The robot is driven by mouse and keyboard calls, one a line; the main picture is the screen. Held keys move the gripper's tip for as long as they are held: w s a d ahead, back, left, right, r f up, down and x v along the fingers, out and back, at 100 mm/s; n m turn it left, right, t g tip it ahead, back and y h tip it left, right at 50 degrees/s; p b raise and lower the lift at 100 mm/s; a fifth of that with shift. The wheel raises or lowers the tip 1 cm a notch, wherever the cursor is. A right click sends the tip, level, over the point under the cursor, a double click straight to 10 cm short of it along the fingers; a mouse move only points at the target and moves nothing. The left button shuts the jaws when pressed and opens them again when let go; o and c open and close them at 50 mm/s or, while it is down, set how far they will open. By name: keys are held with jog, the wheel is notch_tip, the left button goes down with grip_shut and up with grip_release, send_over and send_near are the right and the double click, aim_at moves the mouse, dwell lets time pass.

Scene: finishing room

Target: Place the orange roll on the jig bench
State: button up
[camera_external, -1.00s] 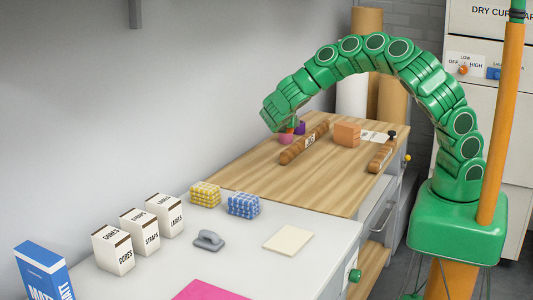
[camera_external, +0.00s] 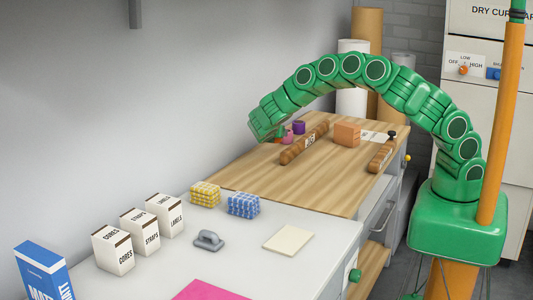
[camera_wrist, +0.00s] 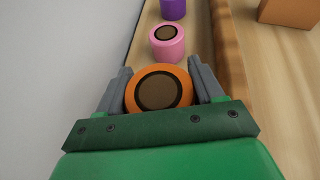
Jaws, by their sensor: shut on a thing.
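The orange roll (camera_wrist: 158,88) sits upright between the two grey fingers of my gripper (camera_wrist: 158,80) in the wrist view, its dark-ringed brown core facing the camera. My gripper (camera_external: 268,136) is shut on it, low over the left edge of the wooden-topped bench (camera_external: 240,178) in the external view, where the roll is mostly hidden. I cannot tell whether the roll touches the wood. A pink roll (camera_wrist: 166,42) and a purple roll (camera_wrist: 173,8) stand just beyond it.
A brown bar (camera_external: 290,156) lies right of the rolls, with an orange block (camera_external: 347,134) beyond it. A shorter bar (camera_external: 381,156) lies at the right edge. The near wooden surface is clear. The adjoining pale top holds boxes (camera_external: 113,250) and sponges (camera_external: 243,205). A wall borders the left.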

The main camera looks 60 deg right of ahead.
aim_at(273, 150)
jog(key=shift+w+d+f, duration=0.1)
jog(key=shift+w+f, duration=0.25)
jog(key=shift+f, duration=0.2)
jog(key=shift+w+f, duration=0.3)
jog(key=shift+f, duration=0.05)
jog(key=shift+d+f, duration=0.1)
jog(key=shift+f, duration=1.4)
jog(key=shift+f, duration=0.15)
jog(key=o, duration=1.1)
jog(key=v, duration=1.2)
